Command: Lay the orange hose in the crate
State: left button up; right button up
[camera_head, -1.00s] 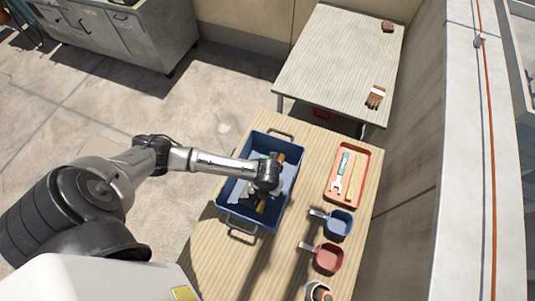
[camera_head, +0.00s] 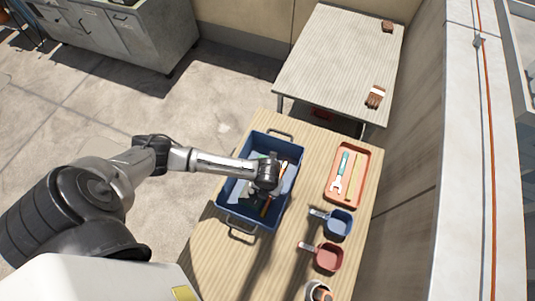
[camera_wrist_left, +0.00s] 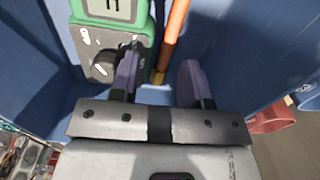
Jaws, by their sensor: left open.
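The blue crate (camera_head: 293,192) stands on the wooden table, with a handle at each end. An orange hose, seen as a straight orange length (camera_head: 284,170), lies inside it, partly hidden by my wrist. In the left wrist view the hose (camera_wrist_left: 173,35) runs down to a yellowish end beyond my fingers, along the blue crate wall (camera_wrist_left: 265,40). My left gripper (camera_head: 266,186) reaches down into the crate. Its fingers (camera_wrist_left: 158,76) are apart on either side of the hose's line, with a gap around it. My right gripper is not in view.
A green-edged grey meter (camera_wrist_left: 104,40) lies in the crate close to the left finger. Right of the crate are an orange tray (camera_head: 331,197) with tools, a blue pan (camera_head: 339,224) and a red pan (camera_head: 328,257). A grey table (camera_head: 335,55) stands behind.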

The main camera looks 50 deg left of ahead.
pick_arm(q)
notch_tip(320, 180, up, 12)
jog(key=p, duration=0.1)
jog(key=s+d+n+t+h, duration=0.25)
jog(key=s+d+n, duration=0.25)
jog(key=d+n, duration=0.55)
jog(key=s+a+r+n+t+y, duration=0.1)
jog(key=s+a+n, duration=0.7)
jog(key=n, duration=1)
jog(key=shift+s+r+y, duration=0.15)
jog(key=shift+r+y, duration=0.3)
jog(key=shift+y, duration=0.2)
